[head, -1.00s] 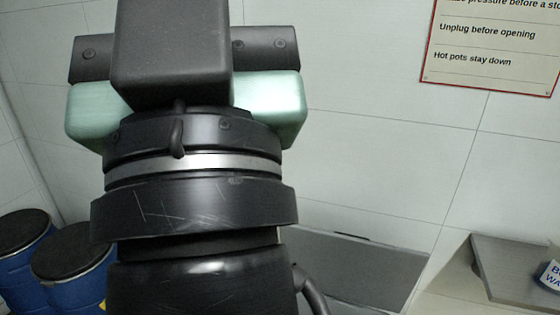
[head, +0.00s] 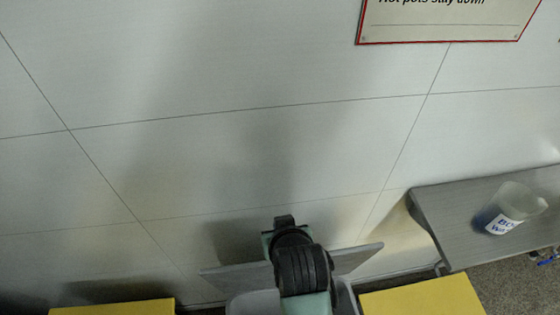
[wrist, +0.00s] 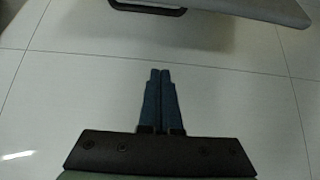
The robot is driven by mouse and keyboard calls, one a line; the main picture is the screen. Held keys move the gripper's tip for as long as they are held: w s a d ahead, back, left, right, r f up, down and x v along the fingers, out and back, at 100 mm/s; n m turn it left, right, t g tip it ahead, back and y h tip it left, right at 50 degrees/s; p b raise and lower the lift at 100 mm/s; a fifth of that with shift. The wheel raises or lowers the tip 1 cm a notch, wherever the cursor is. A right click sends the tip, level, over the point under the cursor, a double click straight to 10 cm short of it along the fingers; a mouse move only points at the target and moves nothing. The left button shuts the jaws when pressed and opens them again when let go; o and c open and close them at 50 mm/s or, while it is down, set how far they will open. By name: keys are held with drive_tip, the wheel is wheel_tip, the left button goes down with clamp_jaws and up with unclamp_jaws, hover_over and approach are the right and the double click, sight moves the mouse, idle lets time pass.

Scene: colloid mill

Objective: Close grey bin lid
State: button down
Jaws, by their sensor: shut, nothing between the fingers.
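The grey bin lid (head: 228,279) stands raised, tilted up near the wall in the head view. Its right part (head: 356,259) shows on the other side of my arm, which hides its middle. Part of the grey bin (head: 254,303) shows below it at the bottom edge. In the wrist view my gripper (wrist: 160,72) is shut and empty, its dark blue fingers together. The edge of a grey panel with a dark handle slot, which looks like the lid (wrist: 235,8), crosses the top of that view, beyond and apart from the fingertips. My fingertips are not clear in the head view.
Yellow-topped objects (head: 425,297) stand at the bottom, on both sides of the bin. A grey shelf (head: 440,215) at the right holds a labelled beaker (head: 509,208). A sign (head: 440,22) hangs on the pale tiled wall (head: 250,130). The wall area above the lid is clear.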

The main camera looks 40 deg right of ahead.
drive_tip(key=f, duration=0.3)
drive_tip(key=d+f+p, duration=0.1)
drive_tip(key=f, duration=0.2)
drive_tip(key=w+f+p, duration=0.1)
drive_tip(key=f, duration=0.3)
drive_tip(key=shift+d, duration=0.15)
idle(0.4)
